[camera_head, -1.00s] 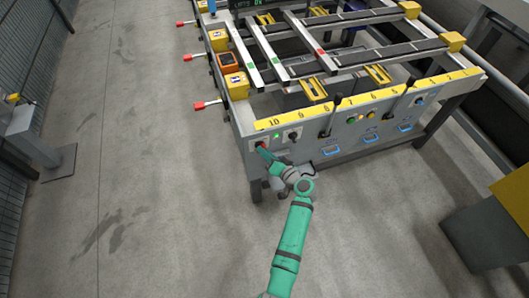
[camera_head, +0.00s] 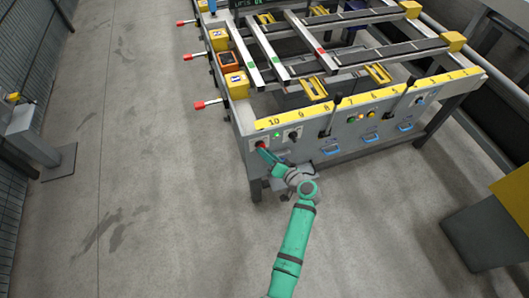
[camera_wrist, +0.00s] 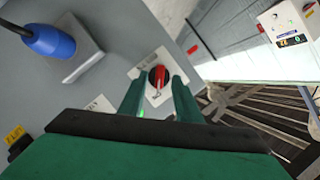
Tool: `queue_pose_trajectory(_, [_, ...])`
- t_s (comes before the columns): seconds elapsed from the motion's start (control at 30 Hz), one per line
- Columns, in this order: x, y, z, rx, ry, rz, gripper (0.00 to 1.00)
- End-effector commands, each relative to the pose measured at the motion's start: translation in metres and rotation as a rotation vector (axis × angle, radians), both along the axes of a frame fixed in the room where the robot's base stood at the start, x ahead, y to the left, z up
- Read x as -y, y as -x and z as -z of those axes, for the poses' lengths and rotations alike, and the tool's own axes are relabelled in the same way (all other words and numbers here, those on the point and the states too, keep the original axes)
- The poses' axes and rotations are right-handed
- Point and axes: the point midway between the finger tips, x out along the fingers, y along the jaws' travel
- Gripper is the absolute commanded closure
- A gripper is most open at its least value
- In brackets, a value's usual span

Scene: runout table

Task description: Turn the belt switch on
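A red rotary switch (camera_wrist: 158,77) on a pale plate sits on the grey front panel of the runout table (camera_head: 236,128). In the head view its red part (camera_head: 261,145) shows at the panel's left end, just past my gripper (camera_head: 265,150). In the wrist view my gripper (camera_wrist: 158,88) is open, its two green fingers pointing at the panel with the red handle showing in the gap between them. I cannot tell whether the fingers touch it.
A green lamp (camera_head: 277,136) and a black knob (camera_head: 293,134) are right of the red switch. Levers (camera_head: 331,115) stick out farther right. A blue plug (camera_wrist: 50,40) juts out in the wrist view. Red-tipped handles (camera_head: 200,105) project left. Open floor (camera_head: 150,200) lies left.

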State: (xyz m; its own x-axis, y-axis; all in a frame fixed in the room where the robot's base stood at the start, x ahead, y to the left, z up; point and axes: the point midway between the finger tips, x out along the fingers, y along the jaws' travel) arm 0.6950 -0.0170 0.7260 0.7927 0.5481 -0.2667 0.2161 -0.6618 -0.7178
Motion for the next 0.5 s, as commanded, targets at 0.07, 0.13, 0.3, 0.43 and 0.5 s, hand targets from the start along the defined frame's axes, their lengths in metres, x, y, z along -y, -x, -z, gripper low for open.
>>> queue_pose_trajectory(0.07, [0.009,0.012,-0.003,-0.001,0.001,0.004,0.7])
queue_pose_trajectory(0.13, [0.016,0.023,-0.006,-0.002,0.0,0.003,0.7])
queue_pose_trajectory(0.3, [0.033,0.048,-0.015,-0.002,0.0,0.002,0.7])
queue_pose_trajectory(0.43, [0.042,0.063,-0.019,-0.002,-0.001,0.0,0.7])
queue_pose_trajectory(0.5, [0.046,0.068,-0.021,-0.002,0.0,0.0,0.7])
